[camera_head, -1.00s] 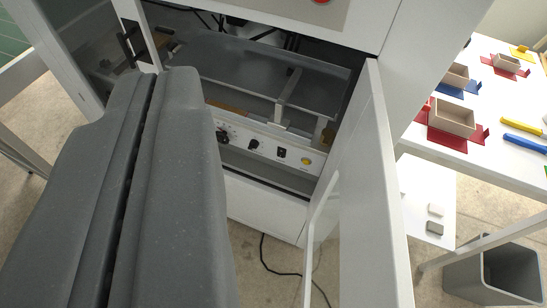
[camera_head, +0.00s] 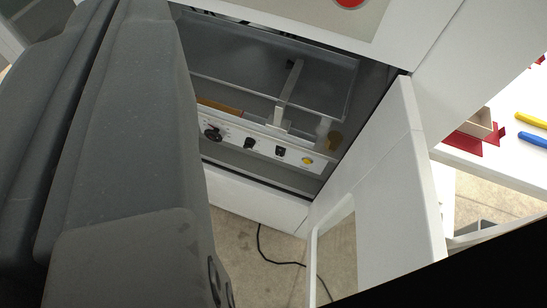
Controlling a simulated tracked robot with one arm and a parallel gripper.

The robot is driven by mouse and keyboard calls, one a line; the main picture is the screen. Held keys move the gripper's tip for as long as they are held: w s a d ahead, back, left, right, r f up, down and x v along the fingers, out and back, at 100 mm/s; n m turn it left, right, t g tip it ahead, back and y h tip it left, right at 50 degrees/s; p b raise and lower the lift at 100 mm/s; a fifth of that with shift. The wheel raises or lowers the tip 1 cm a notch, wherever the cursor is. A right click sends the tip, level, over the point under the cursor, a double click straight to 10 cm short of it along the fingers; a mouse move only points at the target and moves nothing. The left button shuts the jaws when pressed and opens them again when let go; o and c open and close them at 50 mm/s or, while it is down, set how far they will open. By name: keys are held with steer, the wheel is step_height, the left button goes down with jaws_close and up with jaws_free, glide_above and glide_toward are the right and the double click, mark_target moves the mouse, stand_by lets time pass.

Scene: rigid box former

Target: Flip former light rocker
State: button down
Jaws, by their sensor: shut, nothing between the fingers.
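The box former (camera_head: 258,196) is a white cabinet with its door (camera_head: 375,180) standing open to the right. Inside is a pale control strip (camera_head: 232,136) with a dark round knob (camera_head: 213,133), two small black rocker-like switches, one in the middle (camera_head: 249,143) and one further right (camera_head: 280,151), and a yellow button (camera_head: 307,160). I cannot read which switch is the light rocker or how it is set. I see no contact with a switch.
A red button (camera_head: 350,2) sits on the upper panel. The open door bounds the opening on the right. A table (camera_head: 500,165) at the right holds a box on a red blank and coloured tools. A black cable (camera_head: 262,245) lies on the floor.

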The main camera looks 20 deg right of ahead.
steer(key=w+a+f+n+b, duration=0.1)
steer(key=w+f, duration=0.7)
steer(key=f, duration=0.3)
steer(key=w+a+f+n+h+b, duration=0.1)
steer(key=w+f+n, duration=0.1)
steer(key=w+f, duration=0.75)
steer(key=w+a+f+n+b, duration=0.1)
steer(key=w+f, duration=0.5)
steer(key=f, duration=0.7)
steer(key=s+d+f+n+g+h+b, duration=0.1)
steer(key=d+f+n+h, duration=0.2)
steer(key=f, duration=1)
steer(key=s+d+f+h+b, duration=0.1)
steer(key=d+f+h, duration=0.25)
steer(key=f, duration=0.95)
steer(key=s+d+f+n+h, duration=0.2)
steer(key=s+d+f+n, duration=0.2)
steer(key=f, duration=0.4)
steer(key=shift+s+d+g, duration=0.3)
steer(key=shift+s+d, duration=0.1)
steer(key=shift+s, duration=0.2)
steer(key=b, duration=0.4)
glide_toward(280, 152)
steer(key=w+d+f, duration=0.3)
steer(key=w, duration=0.2)
steer(key=shift+w+d, duration=0.3)
